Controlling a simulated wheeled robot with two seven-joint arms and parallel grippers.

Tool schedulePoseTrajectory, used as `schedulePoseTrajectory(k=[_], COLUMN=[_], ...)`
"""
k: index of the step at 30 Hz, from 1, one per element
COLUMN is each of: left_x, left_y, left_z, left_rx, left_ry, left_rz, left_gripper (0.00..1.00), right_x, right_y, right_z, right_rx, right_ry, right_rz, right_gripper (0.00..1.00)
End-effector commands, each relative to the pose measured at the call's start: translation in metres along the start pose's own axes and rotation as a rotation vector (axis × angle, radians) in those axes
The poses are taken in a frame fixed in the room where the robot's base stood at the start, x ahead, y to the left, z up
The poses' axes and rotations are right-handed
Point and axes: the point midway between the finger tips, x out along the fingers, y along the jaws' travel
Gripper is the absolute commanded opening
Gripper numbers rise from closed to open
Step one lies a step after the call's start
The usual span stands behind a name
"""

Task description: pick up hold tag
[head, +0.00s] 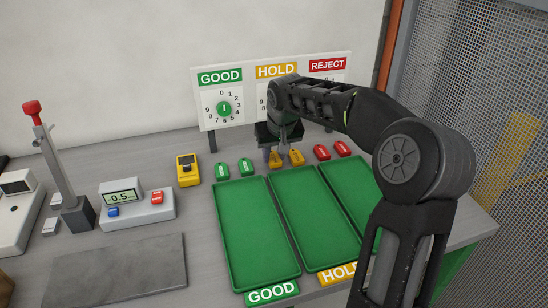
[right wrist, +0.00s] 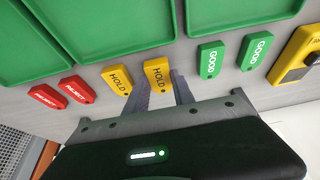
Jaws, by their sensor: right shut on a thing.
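Two yellow hold tags lie behind the trays in the head view. My right gripper (head: 273,152) reaches down over the left one (head: 275,162); the other hold tag (head: 296,157) lies just to its right. In the right wrist view the right gripper (right wrist: 161,88) has one finger on each side of the hold tag (right wrist: 158,74) nearer the green tags and is shut on it. The other hold tag (right wrist: 117,79) lies free beside the finger. The held tag looks at about table level. My left gripper is out of view.
Two green good tags (head: 246,167) lie left of the hold tags, two red reject tags (head: 321,152) right. Green trays (head: 257,232) fill the table in front. A dial board (head: 223,105) stands behind. A yellow device (head: 187,170) and a scale (head: 137,207) stand left.

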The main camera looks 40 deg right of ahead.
Motion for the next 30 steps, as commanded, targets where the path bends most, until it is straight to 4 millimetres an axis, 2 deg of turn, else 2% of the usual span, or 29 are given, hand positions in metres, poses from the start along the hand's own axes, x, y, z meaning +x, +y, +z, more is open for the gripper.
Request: schedulePoseTrajectory(k=[9,15,30], left_x=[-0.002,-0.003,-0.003], left_y=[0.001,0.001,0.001], left_z=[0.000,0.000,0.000], left_rx=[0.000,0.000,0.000], left_ry=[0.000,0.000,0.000], left_rz=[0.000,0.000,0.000], left_gripper=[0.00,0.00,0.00], right_x=[-0.054,-0.080,-0.084], right_y=[-0.001,0.000,0.000], right_z=[-0.024,-0.034,-0.035], right_rx=[0.000,0.000,0.000], right_ry=[0.005,0.003,0.001], right_rz=[-0.001,0.000,0.000], right_gripper=[0.00,0.00,0.00])
